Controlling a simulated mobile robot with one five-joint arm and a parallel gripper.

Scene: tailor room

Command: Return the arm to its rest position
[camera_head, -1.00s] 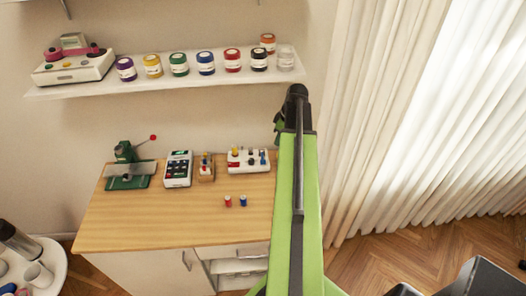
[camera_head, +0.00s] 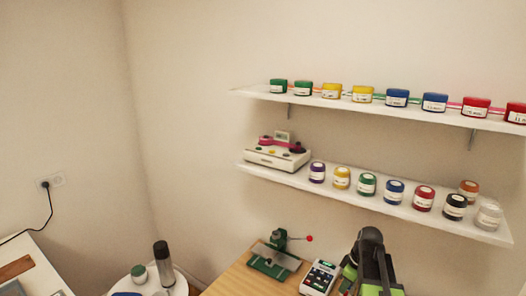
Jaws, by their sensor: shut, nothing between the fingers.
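My arm (camera_head: 370,262) shows at the bottom right of the head view, with green links and a dark rounded joint at its top. It stands in front of the wooden worktable (camera_head: 240,280) and covers part of its right side. My gripper cannot be made out; it is hidden behind the arm or out of the frame.
A green press (camera_head: 273,258) and a card reader (camera_head: 319,277) are on the worktable left of my arm. Two wall shelves, an upper (camera_head: 262,93) and a lower (camera_head: 255,171), hold several jars.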

